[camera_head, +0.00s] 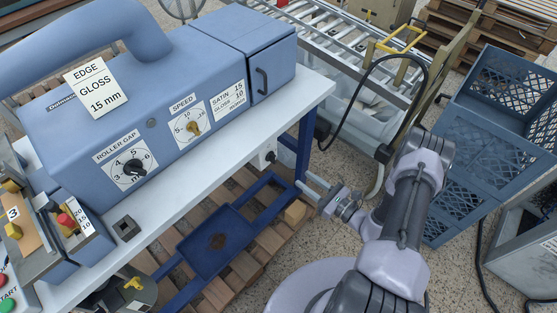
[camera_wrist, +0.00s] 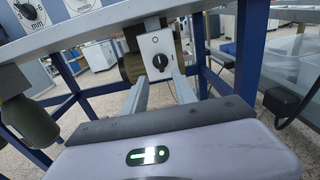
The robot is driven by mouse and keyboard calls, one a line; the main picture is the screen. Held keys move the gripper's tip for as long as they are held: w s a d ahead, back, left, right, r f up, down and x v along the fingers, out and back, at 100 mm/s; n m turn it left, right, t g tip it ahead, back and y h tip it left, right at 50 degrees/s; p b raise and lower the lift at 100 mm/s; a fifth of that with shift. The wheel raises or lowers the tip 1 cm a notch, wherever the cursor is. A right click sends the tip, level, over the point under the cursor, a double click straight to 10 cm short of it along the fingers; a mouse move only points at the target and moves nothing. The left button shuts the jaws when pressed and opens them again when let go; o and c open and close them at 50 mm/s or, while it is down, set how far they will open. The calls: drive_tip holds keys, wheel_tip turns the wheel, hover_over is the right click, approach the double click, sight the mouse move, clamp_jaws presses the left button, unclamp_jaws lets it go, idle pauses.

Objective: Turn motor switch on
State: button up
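The motor switch (camera_wrist: 160,61) is a black rotary knob on a pale plate in the wrist view. In the head view its white box (camera_head: 268,154) hangs below the front edge of the white-topped bench, near the right end. I cannot read any label or tell its on or off position. My gripper (camera_wrist: 159,82) is open, with its two fingers apart and pointing at the switch. The knob shows between and just beyond the fingertips, and nothing is held. In the head view my gripper (camera_head: 308,190) is below and to the right of the switch box.
The blue machine (camera_head: 150,110) with roller gap and speed dials stands on the bench (camera_head: 225,145). A blue bench leg (camera_head: 305,140) is close to my gripper. Blue crates (camera_head: 490,130) stand at the right. A roller conveyor (camera_head: 340,40) is behind.

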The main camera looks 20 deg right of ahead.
sight(275, 159)
drive_tip(key=b+x, duration=0.2)
drive_tip(key=x, duration=1)
drive_tip(key=shift+w+a, duration=0.25)
clamp_jaws()
